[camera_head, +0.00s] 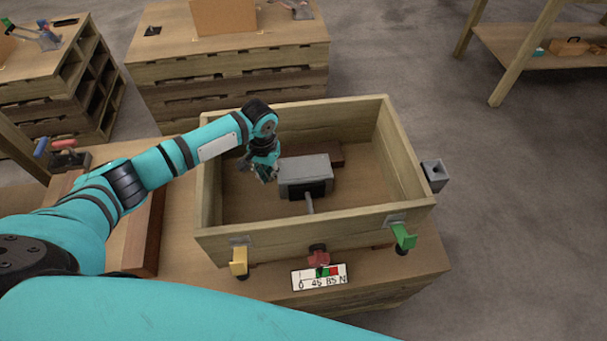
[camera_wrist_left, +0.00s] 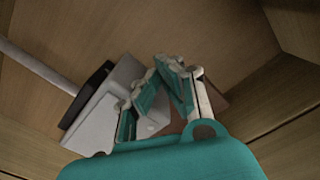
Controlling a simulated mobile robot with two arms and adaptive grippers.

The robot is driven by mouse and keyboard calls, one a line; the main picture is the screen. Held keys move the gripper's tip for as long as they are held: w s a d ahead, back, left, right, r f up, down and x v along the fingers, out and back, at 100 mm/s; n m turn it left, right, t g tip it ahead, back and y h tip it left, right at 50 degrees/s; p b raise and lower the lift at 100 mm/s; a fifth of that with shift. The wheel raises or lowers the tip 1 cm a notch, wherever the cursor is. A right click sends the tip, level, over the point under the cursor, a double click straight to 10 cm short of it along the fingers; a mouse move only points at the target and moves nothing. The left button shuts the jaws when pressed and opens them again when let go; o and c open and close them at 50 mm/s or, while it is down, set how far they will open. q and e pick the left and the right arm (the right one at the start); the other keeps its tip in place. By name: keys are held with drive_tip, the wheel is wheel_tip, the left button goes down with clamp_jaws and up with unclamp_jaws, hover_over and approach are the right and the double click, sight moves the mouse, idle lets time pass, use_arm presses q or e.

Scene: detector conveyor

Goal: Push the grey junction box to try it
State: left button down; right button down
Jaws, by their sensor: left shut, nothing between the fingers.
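The grey junction box (camera_head: 305,169) sits inside the open wooden crate (camera_head: 315,237), with a dark front part and a light rod (camera_head: 309,203) reaching from it towards the near wall. A brown block (camera_head: 336,153) lies behind it. My left gripper (camera_head: 266,173) is shut and empty, low in the crate at the box's left end. The left wrist view shows the fingers (camera_wrist_left: 160,88) beside the grey box (camera_wrist_left: 108,110); I cannot tell whether they touch it. The fingers hide part of the box there. My right gripper is not in view.
The crate walls surround the box on all sides. A yellow bracket (camera_head: 239,262), a red knob (camera_head: 318,256) and a green bracket (camera_head: 403,237) are at the crate's near side, with a marked scale (camera_head: 320,278) below. A grey block (camera_head: 434,174) is at the right wall.

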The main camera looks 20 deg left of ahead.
use_arm(q)
drive_tip(key=shift+w+d+r+p, duration=0.1)
drive_tip(key=shift+d+p, duration=0.2)
drive_tip(key=shift+d, duration=0.05)
idle(1.4)
drive_tip(key=shift+a, duration=0.1)
idle(0.3)
drive_tip(key=shift+a+p, duration=0.35)
drive_tip(key=shift+p, duration=0.15)
drive_tip(key=shift+s+a+p, duration=0.35)
drive_tip(key=shift+s+a, duration=0.2)
drive_tip(key=shift+a, duration=0.25)
wheel_tip(320, 180, up, 10)
drive_tip(key=p, duration=1.1)
drive_tip(key=shift+a, duration=0.1)
drive_tip(key=shift+p, duration=0.3)
